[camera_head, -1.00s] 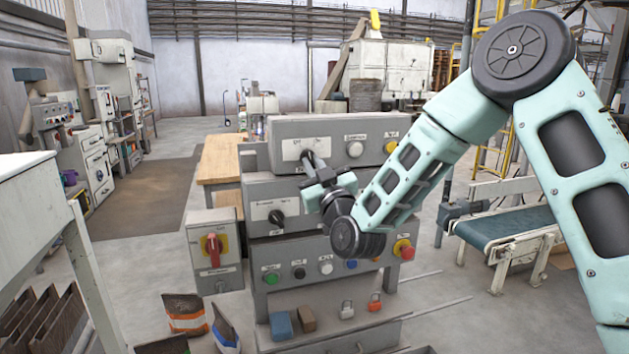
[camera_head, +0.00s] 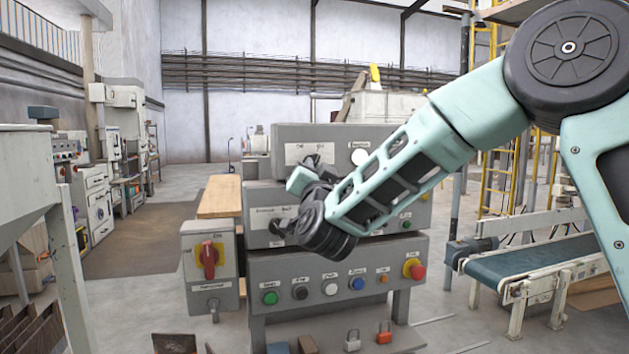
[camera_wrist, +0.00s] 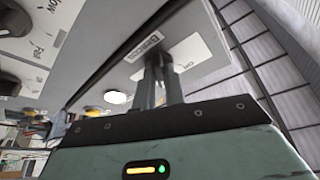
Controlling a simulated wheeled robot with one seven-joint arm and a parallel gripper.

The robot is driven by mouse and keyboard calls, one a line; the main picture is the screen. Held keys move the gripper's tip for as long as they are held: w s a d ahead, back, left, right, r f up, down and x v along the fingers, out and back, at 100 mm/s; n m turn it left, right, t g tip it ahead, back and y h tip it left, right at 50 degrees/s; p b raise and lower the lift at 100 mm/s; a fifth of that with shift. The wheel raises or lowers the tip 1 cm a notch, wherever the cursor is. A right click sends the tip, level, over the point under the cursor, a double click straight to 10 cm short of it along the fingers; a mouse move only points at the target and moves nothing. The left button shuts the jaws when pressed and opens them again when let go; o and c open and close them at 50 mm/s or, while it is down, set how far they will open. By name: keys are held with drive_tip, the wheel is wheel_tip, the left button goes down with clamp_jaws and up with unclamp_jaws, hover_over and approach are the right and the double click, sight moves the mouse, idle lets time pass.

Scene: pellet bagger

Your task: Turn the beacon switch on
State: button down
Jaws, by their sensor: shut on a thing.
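The beacon switch (camera_wrist: 187,47) is a dark knob on a white plate lettered "Beacon" (camera_wrist: 142,46), seen tilted in the wrist view. My gripper (camera_wrist: 160,69) has its two grey fingers at the knob, shut on it. The knob's exact angle is hard to tell behind the fingers. In the head view the white plate (camera_head: 309,148) is on the upper grey panel (camera_head: 284,134). There, my wrist and gripper (camera_head: 316,162) reach up to it from below and cover most of the knob.
A second dark knob (camera_head: 276,226) is on the middle panel, close to my wrist. Lower down are a green button (camera_head: 269,297), a blue button (camera_head: 357,283) and a red stop button (camera_head: 416,270). A red rotary switch (camera_head: 208,260) stands left. A conveyor (camera_head: 530,262) stands right.

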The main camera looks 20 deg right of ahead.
drive_tip(key=shift+m, duration=0.4)
drive_tip(key=c, duration=1.5)
unclamp_jaws()
drive_tip(key=shift+o, duration=0.2)
drive_tip(key=b+v, duration=0.5)
drive_tip(key=v, duration=1.2)
drive_tip(key=shift+s+a, duration=0.2)
drive_tip(key=shift+r, duration=0.1)
